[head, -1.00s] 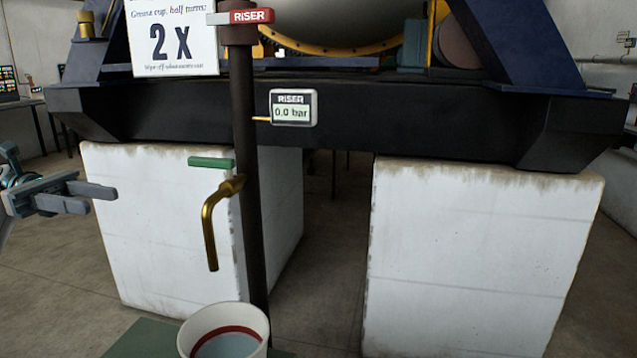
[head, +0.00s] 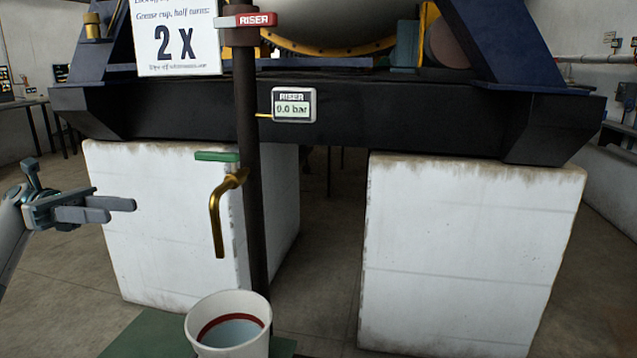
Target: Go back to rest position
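My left gripper (head: 122,210) is at the left, in front of the white block's left side. Its two grey fingers point right and stand apart, with nothing between them. It is well left of the brass spout (head: 217,215) and touches nothing that I can see. My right gripper is not in view.
A dark riser pipe (head: 247,120) carries a red RISER handle (head: 252,20), a green handle (head: 217,156) and a gauge (head: 293,105) reading 0.0 bar. A white bucket (head: 253,345) holding liquid stands below on a green surface (head: 150,335). White blocks (head: 460,250) bear a dark frame (head: 400,115).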

